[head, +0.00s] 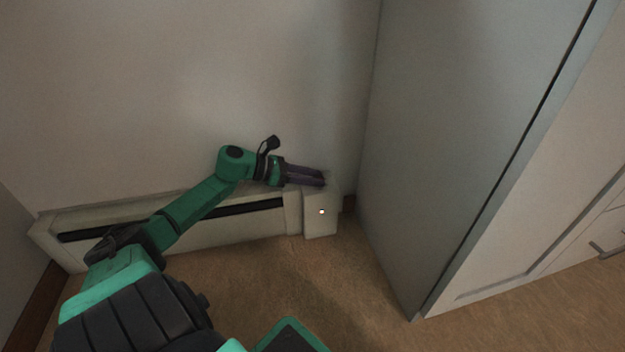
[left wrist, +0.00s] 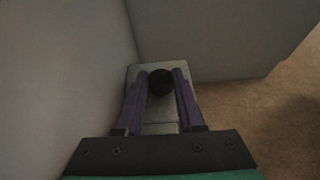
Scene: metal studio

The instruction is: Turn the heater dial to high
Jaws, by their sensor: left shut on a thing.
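The heater (head: 170,228) is a long, low, pale unit along the base of the wall, with a dark slot in its front. Its end box (head: 320,222) is at the right, with a small light spot on the front. The dial (left wrist: 161,82) is a round black knob on top of the end box, seen in the left wrist view. My left gripper (head: 324,179) reaches over the end box from the left. In the left wrist view its purple fingers (left wrist: 161,88) are shut on the dial, one on each side. In the head view the fingers hide the dial.
A tall grey cabinet (head: 450,140) stands close to the right of the heater's end box. The wall (head: 190,90) is directly behind the heater. Brown carpet (head: 370,310) in front is clear. A white door or drawer front (head: 560,230) with a handle is at far right.

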